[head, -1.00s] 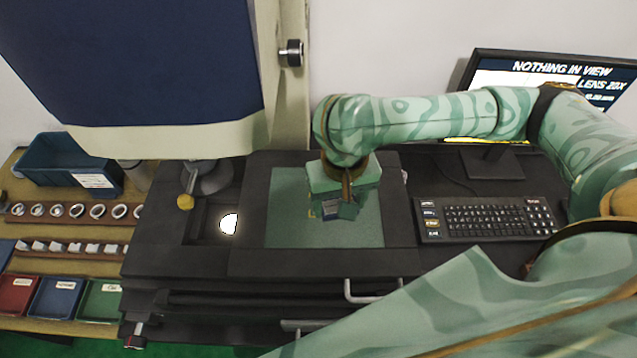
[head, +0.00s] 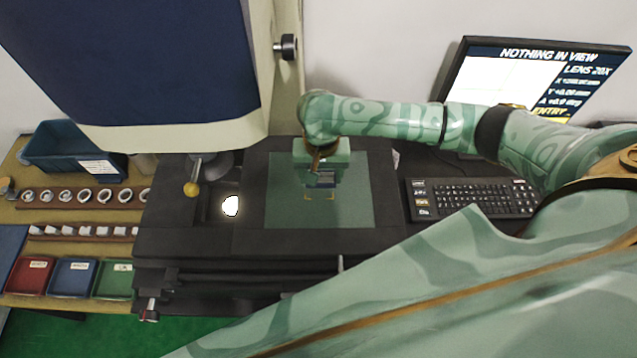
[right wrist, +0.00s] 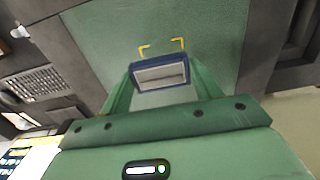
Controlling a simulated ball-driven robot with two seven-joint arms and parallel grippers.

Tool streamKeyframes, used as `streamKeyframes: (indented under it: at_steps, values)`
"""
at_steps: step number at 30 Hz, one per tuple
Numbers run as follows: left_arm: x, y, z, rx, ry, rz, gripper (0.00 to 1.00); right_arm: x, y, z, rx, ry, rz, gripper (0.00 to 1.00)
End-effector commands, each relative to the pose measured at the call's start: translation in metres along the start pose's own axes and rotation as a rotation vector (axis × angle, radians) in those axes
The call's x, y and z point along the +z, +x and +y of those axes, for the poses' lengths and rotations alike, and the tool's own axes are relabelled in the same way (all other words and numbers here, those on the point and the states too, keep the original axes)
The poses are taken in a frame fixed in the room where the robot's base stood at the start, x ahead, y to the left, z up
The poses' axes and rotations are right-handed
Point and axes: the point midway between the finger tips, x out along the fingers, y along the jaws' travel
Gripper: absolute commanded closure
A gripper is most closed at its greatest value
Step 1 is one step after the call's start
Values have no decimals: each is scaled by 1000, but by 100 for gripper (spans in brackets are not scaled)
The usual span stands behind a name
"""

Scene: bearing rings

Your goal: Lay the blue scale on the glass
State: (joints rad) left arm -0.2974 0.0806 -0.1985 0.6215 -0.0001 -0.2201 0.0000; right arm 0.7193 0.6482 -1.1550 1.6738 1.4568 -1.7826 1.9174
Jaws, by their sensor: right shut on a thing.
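The blue scale (right wrist: 160,73), a small blue-framed block with a pale face, sits between the green fingers of my right gripper (right wrist: 160,85) in the right wrist view. In the head view the right gripper (head: 321,180) is shut on the scale, over the middle of the glass. The glass (head: 285,208) is a green pane set in the dark stage; yellow corner marks (head: 320,199) show on it just in front of the scale. I cannot tell whether the scale touches the glass. My left gripper is not in view.
The microscope's blue and cream head (head: 165,70) overhangs at the left. A lit round spot (head: 231,205) lies left of the glass. A keyboard (head: 470,197) and a monitor (head: 545,80) reading "NOTHING IN VIEW" stand at the right. Trays and ring racks (head: 85,195) sit at far left.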

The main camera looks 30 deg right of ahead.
Motion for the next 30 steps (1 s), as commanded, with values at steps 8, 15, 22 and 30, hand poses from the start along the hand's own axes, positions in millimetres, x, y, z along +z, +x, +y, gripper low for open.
streamKeyframes:
  at_steps: [8, 15, 22, 30]
  values:
    - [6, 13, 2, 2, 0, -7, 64, -18, 22, -6, -1, 0, 1, 65]
    - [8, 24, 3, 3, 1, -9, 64, -17, 51, -4, 0, -2, 2, 65]
    - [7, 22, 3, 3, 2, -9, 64, -17, 49, -5, 0, -2, 3, 65]
    - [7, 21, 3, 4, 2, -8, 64, -17, 52, -5, -1, -1, 3, 15]
